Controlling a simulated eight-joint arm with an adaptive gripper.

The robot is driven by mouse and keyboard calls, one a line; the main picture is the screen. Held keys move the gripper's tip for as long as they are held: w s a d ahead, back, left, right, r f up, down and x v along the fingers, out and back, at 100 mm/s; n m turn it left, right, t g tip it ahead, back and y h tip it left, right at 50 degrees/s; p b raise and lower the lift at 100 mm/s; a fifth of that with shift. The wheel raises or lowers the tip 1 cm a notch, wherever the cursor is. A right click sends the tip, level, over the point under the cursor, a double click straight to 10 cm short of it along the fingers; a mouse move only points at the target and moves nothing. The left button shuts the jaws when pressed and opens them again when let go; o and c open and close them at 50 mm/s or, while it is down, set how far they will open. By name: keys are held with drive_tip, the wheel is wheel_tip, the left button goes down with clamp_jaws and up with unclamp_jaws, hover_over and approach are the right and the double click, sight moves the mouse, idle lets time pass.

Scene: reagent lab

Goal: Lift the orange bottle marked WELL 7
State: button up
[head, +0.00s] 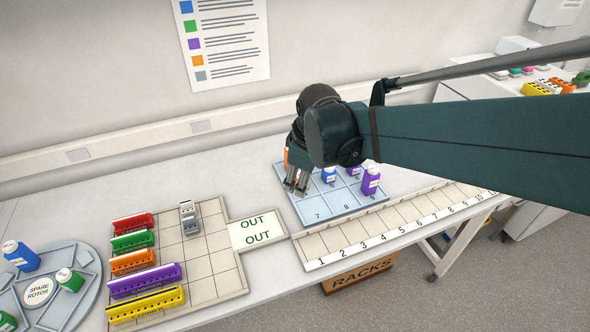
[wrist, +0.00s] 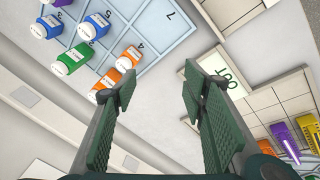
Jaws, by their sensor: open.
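Two orange bottles with white caps show in the wrist view. One orange bottle (wrist: 128,59) stands in the tray beside the number 4, and another orange bottle (wrist: 107,82) is just beyond it, near the tray's edge. Their labels are too small to read, so I cannot tell which is marked WELL 7. The blue numbered tray (head: 317,211) has its square 7 bare. My gripper (wrist: 158,82) is open and empty, its fingers apart above the table. In the head view my gripper (head: 297,184) hangs over the tray's left side and mostly hides the orange bottles.
Blue bottles (wrist: 96,26), a green bottle (wrist: 73,58) and purple bottles (head: 371,180) share the tray. The OUT card (head: 257,231) and a tiled rack board (head: 203,256) with coloured racks lie to the left. A numbered strip (head: 400,223) runs along the front.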

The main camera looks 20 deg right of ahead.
drive_tip(key=w+d+f+n+g+p, duration=0.1)
drive_tip(key=w+n+p, duration=0.1)
drive_tip(key=w+p, duration=0.1)
drive_tip(key=w+d+f+n+g+p, duration=0.1)
drive_tip(key=w+d+n+p, duration=0.1)
drive_tip(key=w+n+p, duration=0.1)
drive_tip(key=w+d+f+n+g+p, duration=0.1)
drive_tip(key=w+n+p, duration=0.2)
drive_tip(key=w+p, duration=0.1)
drive_tip(key=shift+w+d+f, duration=0.1)
drive_tip(key=shift+w+d, duration=0.25)
drive_tip(key=shift+w, duration=0.1)
drive_tip(key=shift+w+d+f+n+g+p, duration=0.2)
drive_tip(key=shift+w+f+n+g+p, duration=0.15)
drive_tip(key=shift+f+n+p, duration=0.2)
drive_tip(key=shift+f, duration=0.15)
drive_tip(key=shift+f, duration=1.2)
drive_tip(key=shift+s+f, duration=0.15)
drive_tip(key=shift+f, duration=1.15)
drive_tip(key=shift+s+f, duration=0.1)
drive_tip(key=shift+f, duration=1.2)
drive_tip(key=shift+c, duration=0.7)
